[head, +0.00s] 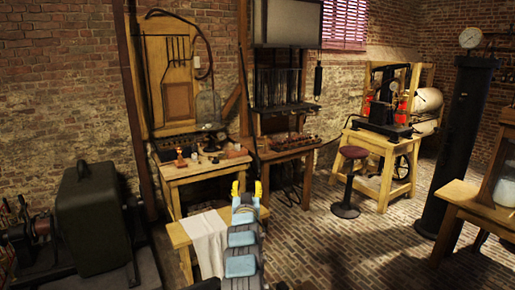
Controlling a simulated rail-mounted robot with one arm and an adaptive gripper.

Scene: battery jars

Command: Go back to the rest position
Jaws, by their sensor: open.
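My gripper (247,190) shows in the head view at the lower middle, with two yellow fingertips pointing up and apart. It is open, and nothing shows between the fingers. My light blue and dark arm runs down from it to the bottom edge. In the picture the gripper overlaps the right end of a low wooden bench (183,238); I cannot tell its height above the bench. A pale cloth (206,243) hangs over the bench to the left of my arm.
A wooden worktable (192,172) with small items stands behind the bench. A dark stool (348,180) stands to the right on open brick floor (320,235). A table with a glass jar (503,188) is at the right edge. Dark machinery (92,215) fills the left.

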